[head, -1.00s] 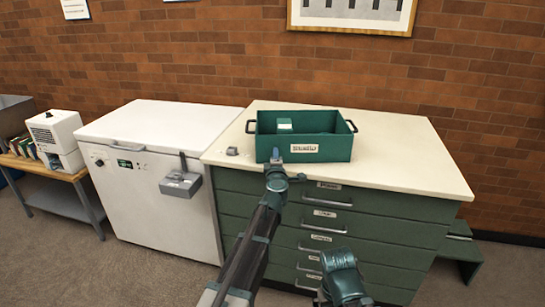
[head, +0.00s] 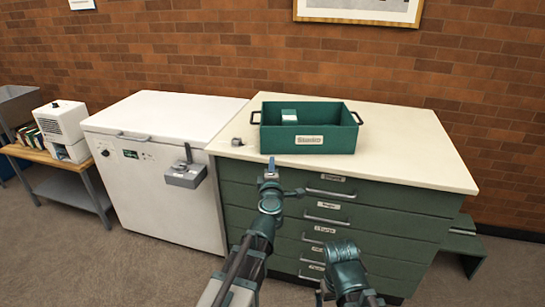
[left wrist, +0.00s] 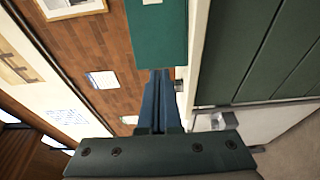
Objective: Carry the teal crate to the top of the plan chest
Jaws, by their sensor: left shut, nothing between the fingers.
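The teal crate (head: 308,128) stands upright on the cream top of the plan chest (head: 415,140), with a dark handle at each end and a pale label on its front. My left gripper (head: 271,165) is shut and empty at the chest's front edge, apart from the crate. In the left wrist view, its closed blue fingers (left wrist: 158,100) point toward the crate's teal wall (left wrist: 157,35). My right arm shows at the bottom of the head view in front of the drawers; its fingers cannot be made out.
A small white-and-green box (head: 289,117) is inside the crate. A small grey object (head: 237,142) lies left of it on the chest. A white chest freezer (head: 155,170) adjoins on the left. The chest top is clear to the crate's right.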

